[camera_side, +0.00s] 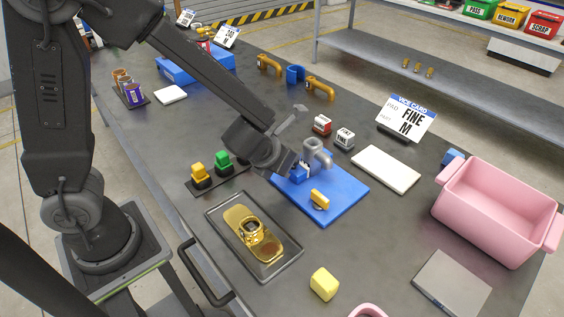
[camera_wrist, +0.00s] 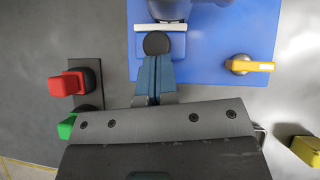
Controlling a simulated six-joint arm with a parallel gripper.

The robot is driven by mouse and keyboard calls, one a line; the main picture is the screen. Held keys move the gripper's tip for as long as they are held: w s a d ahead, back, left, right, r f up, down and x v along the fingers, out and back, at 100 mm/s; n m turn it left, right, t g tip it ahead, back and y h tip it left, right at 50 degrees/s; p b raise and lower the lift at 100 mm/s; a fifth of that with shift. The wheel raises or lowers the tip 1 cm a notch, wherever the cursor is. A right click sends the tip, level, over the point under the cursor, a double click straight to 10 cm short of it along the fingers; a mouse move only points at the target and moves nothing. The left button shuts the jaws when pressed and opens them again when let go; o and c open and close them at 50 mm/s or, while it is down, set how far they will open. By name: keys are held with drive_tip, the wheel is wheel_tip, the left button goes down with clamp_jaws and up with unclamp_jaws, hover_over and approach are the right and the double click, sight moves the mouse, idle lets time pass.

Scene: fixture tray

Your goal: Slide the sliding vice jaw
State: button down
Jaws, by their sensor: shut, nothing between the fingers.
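The vice (camera_side: 316,154) is a grey, rounded body on a blue base plate (camera_side: 345,190). In the wrist view its grey body (camera_wrist: 170,8) is cut off by the top edge, with a pale bar (camera_wrist: 160,27) across its near side and a dark round end (camera_wrist: 157,43) below. I cannot tell which part is the sliding jaw. My gripper (camera_side: 300,171) is low over the plate, beside the vice. Its blue fingers (camera_wrist: 154,62) are shut and empty, their tips at the dark round end; contact is unclear. A yellow handle (camera_side: 319,199) sits on the plate's near part.
A vice card (camera_side: 406,118) reads FINE M. A white slab (camera_side: 386,169) and a pink bin (camera_side: 490,215) stand right. A tray with a gold part (camera_side: 250,235) lies in front. Coloured buttons (camera_side: 222,160) stand left of the plate. A yellow block (camera_side: 324,284) lies near the front edge.

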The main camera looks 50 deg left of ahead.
drive_tip(key=shift+w+a, duration=0.1)
drive_tip(key=shift+w, duration=0.1)
drive_tip(key=s, duration=0.3)
drive_tip(key=s+d, duration=0.1)
drive_tip(key=shift+s+r, duration=0.3)
drive_tip(key=shift+r, duration=0.1)
drive_tip(key=s+a+r+n, duration=0.1)
drive_tip(key=s+r+n, duration=0.3)
drive_tip(key=n, duration=0.7)
drive_tip(key=s+a+r+n+g, duration=0.1)
drive_tip(key=s+r+n, duration=0.4)
drive_tip(key=n, duration=0.6)
drive_tip(key=s+a+r+n+g+h, duration=0.1)
drive_tip(key=s+r+n, duration=0.3)
drive_tip(key=n, duration=0.8)
wheel_tip(320, 180, up, 2)
drive_tip(key=shift+s+a+r, duration=0.1)
drive_tip(key=shift+s+a, duration=0.2)
drive_tip(key=shift+a, duration=0.45)
